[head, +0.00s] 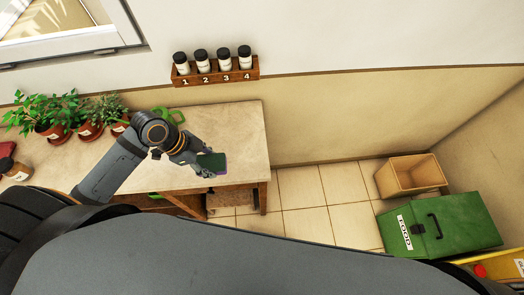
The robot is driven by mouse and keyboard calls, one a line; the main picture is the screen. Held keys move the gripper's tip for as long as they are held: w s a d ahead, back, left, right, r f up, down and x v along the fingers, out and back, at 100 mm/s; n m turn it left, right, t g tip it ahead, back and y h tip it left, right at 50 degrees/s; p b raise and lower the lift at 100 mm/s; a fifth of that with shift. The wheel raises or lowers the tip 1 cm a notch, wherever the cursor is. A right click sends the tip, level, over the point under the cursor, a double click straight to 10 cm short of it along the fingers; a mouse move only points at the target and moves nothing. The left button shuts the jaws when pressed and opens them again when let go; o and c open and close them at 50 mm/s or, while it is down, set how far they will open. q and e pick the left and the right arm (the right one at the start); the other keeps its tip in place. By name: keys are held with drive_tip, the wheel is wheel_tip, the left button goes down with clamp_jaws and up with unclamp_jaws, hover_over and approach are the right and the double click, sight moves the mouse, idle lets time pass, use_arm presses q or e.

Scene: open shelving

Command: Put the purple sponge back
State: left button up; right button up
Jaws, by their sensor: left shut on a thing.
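The sponge (213,162) has a dark green top and a purple edge. In the head view it is at the end of my left arm, over the right part of the table. My left gripper (200,163) is shut on it, at its left side. I cannot tell whether the sponge touches the tabletop. My right gripper is not in the head view.
The table (240,123) has bare room at its right end. Several potted plants (80,115) stand along its left. A wall rack (215,76) holds numbered jars. A green box labelled FOOD (455,225) and an open cardboard box (412,177) are on the tiled floor.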

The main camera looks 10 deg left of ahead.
use_arm(q)
drive_tip(key=shift+s+a, duration=0.15)
drive_tip(key=shift+a, duration=0.05)
drive_tip(key=shift+w+d+f, duration=0.1)
drive_tip(key=shift+w+f, duration=0.4)
drive_tip(key=shift+w, duration=0.3)
drive_tip(key=w+d+f+p, duration=0.2)
drive_tip(key=w+d+f, duration=0.1)
drive_tip(key=w+d, duration=0.25)
hover_over(247, 156)
drive_tip(key=a, duration=0.2)
drive_tip(key=f, duration=0.5)
drive_tip(key=shift+s+d+f, duration=0.2)
drive_tip(key=shift+s+d, duration=0.05)
drive_tip(key=shift+s, duration=0.05)
drive_tip(key=shift+d+f+p, duration=0.1)
drive_tip(key=shift+f+p, duration=0.1)
drive_tip(key=shift+p, duration=0.1)
wheel_tip(247, 156, down, 2)
drive_tip(key=shift+w+f, duration=0.1)
drive_tip(key=shift+f, duration=0.55)
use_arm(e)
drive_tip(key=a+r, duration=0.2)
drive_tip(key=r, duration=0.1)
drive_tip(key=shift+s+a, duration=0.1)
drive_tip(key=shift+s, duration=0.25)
